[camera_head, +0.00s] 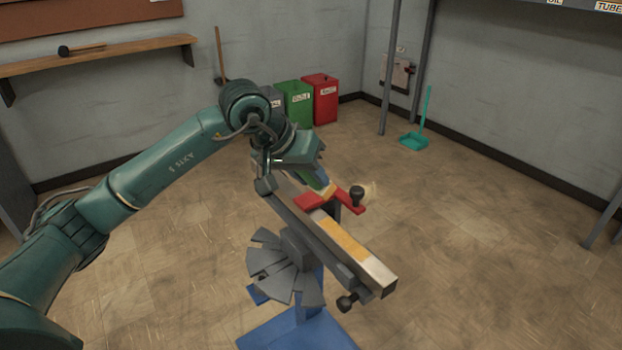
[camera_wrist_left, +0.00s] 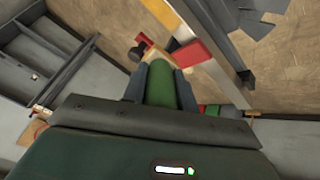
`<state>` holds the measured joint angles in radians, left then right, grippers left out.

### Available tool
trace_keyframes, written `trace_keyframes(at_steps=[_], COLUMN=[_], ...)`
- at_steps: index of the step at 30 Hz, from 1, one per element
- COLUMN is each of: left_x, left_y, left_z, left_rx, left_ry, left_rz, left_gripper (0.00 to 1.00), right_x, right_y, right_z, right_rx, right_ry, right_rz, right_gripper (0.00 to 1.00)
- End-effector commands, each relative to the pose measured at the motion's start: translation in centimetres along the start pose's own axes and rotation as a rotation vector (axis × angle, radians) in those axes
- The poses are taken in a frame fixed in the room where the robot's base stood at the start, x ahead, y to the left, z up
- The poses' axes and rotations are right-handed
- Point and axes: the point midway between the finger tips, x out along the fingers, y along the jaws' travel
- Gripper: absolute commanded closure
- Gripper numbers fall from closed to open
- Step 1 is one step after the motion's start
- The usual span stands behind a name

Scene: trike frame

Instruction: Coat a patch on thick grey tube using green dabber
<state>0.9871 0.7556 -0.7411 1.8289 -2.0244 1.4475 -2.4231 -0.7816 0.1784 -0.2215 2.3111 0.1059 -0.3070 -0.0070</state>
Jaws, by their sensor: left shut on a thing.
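The thick grey tube (camera_head: 376,270) is a square bar lying at a slant on the stand. A yellow-orange patch (camera_head: 343,238) covers part of its upper face, and the tube also shows in the left wrist view (camera_wrist_left: 213,70). My right gripper is out of view.
Red jaw pieces (camera_head: 309,202) and a dark knob (camera_head: 357,193) stick up beside the tube. The stand has grey fanned plates (camera_head: 280,272) and a blue base (camera_head: 297,334). Bins stand by the back wall; the floor to the right is largely clear.

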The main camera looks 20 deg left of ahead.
Motion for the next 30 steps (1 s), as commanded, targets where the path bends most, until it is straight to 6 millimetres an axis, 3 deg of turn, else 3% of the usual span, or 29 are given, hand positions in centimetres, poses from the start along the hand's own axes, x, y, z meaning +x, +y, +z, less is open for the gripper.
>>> trace_keyframes(at_steps=[7, 24, 30], left_x=[-1.9, -1.9, -2.0], left_y=[0.6, 0.6, 0.3], left_z=[-0.7, -0.7, 0.0], left_rx=[-0.003, -0.005, -0.012], left_ry=[0.002, 0.002, -0.002], left_rz=[-0.003, -0.003, -0.007], left_gripper=[0.95, 0.95, 0.95], right_x=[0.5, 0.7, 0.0], right_y=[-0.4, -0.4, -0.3], right_z=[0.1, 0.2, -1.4], right_rx=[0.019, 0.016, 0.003], right_ry=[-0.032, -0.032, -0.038], right_rz=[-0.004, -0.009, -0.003], right_gripper=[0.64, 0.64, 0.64])
